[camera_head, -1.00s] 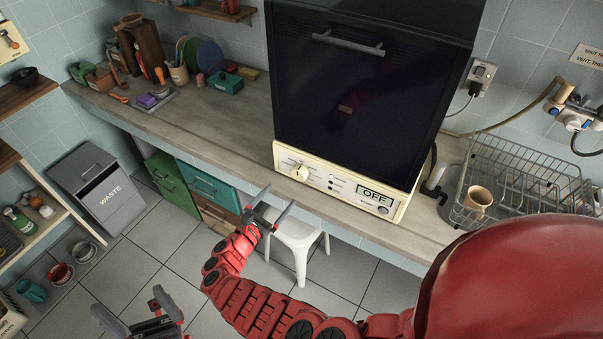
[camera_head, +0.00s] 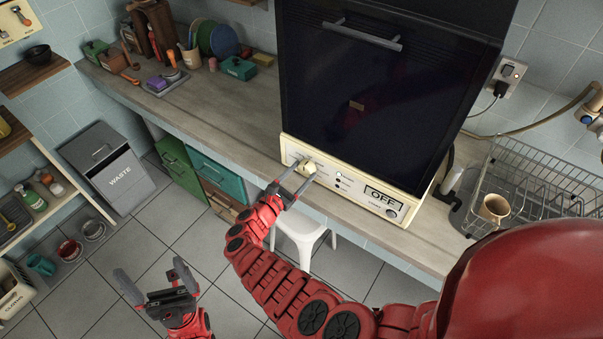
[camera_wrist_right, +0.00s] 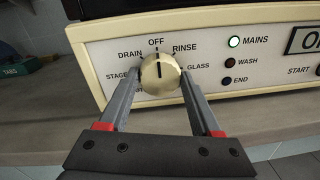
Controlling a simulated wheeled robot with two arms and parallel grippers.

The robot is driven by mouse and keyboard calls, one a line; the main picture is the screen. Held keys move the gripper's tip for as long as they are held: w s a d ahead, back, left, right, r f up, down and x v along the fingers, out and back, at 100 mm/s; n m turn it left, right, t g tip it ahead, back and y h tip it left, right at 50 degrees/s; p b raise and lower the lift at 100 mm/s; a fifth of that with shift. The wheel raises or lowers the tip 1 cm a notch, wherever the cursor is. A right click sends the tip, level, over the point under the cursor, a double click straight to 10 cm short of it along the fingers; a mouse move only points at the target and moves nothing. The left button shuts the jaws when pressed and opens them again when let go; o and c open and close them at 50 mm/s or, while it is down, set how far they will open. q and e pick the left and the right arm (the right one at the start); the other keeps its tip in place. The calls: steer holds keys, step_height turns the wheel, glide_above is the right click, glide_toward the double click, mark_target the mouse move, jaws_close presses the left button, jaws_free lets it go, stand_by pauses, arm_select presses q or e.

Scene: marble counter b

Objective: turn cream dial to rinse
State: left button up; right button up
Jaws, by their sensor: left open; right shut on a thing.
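The cream dial (camera_wrist_right: 160,72) is on the cream control panel (camera_wrist_right: 106,78) below the dark machine door. Its dark mark points up at OFF. RINSE is printed to the upper right of the dial, GLASS to the right, DRAIN to the upper left. The dial (camera_head: 305,167) also shows in the head view. My right gripper (camera_head: 298,171) is shut on the dial, one finger on each side, as the wrist view (camera_wrist_right: 160,82) shows. My left gripper (camera_head: 150,277) is open and empty above the floor at lower left.
The panel's display (camera_head: 383,195) reads OFF, and the MAINS lamp (camera_wrist_right: 235,42) is lit. A wire dish rack (camera_head: 530,183) with a tan mug (camera_head: 494,208) stands right of the machine. A white stool (camera_head: 300,238) stands below the counter. The counter (camera_head: 215,115) left of the machine has free room.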

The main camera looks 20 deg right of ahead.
steer(key=c, duration=0.6)
steer(key=shift+m, duration=0.4)
steer(key=shift+f+m+b, duration=0.1)
steer(key=shift+m+b, duration=0.65)
steer(key=shift+m, duration=0.25)
steer(key=shift+f+m+b, duration=0.1)
steer(key=shift+m+b, duration=0.85)
steer(key=shift+m, duration=0.25)
steer(key=m+b, duration=0.2)
steer(key=b, duration=0.1)
steer(key=shift+m+y, duration=0.3)
steer(key=shift+m, duration=0.1)
steer(key=shift+r+m+b, duration=0.2)
steer(key=shift+m+b, duration=0.1)
steer(key=shift+m, duration=0.1)
